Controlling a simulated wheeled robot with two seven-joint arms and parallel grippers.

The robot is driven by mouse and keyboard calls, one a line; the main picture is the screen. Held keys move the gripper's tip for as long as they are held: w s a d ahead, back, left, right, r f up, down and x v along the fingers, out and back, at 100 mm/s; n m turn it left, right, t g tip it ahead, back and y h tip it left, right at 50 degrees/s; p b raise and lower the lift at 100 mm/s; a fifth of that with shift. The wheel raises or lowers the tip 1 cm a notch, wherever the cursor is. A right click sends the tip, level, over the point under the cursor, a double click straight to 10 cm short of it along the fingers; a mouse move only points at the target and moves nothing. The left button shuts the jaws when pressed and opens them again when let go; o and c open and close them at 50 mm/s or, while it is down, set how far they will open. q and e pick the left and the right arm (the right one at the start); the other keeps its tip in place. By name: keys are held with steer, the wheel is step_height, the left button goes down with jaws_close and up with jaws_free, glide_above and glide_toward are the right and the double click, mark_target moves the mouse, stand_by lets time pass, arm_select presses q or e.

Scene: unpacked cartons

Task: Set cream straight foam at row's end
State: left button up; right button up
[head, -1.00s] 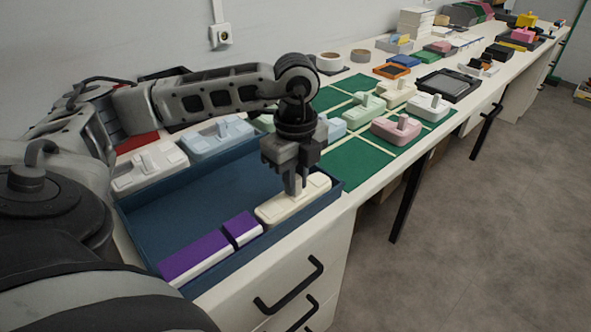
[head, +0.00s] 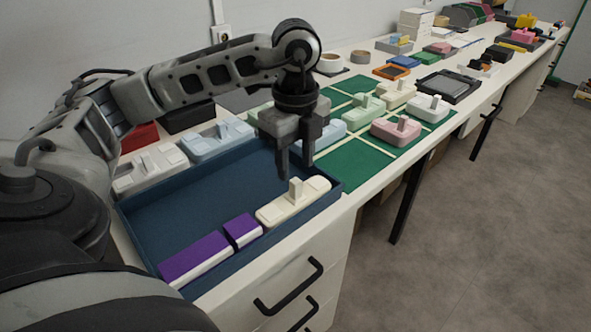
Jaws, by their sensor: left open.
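The cream straight foam (head: 293,203) lies in the blue tray (head: 160,205), along its near right wall, with its upright tab showing. It is at the right end of a row with two purple blocks, the short one (head: 242,231) and the long one (head: 196,258). My left gripper (head: 296,172) is open and empty, above and just behind the foam's tab, with its fingers pointing down and clear of it. My right gripper does not show.
Green mats (head: 352,155) to the right hold pastel foam pieces, including a pink one (head: 396,130) and a white one (head: 428,106). White (head: 150,170) and light blue (head: 217,139) pieces stand behind the tray. The tray's middle is bare.

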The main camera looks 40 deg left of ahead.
arm_select(q)
step_height(320, 180, up, 10)
steer(key=p, duration=0.2)
steer(key=shift+r+p, duration=0.25)
steer(key=shift+p, duration=0.05)
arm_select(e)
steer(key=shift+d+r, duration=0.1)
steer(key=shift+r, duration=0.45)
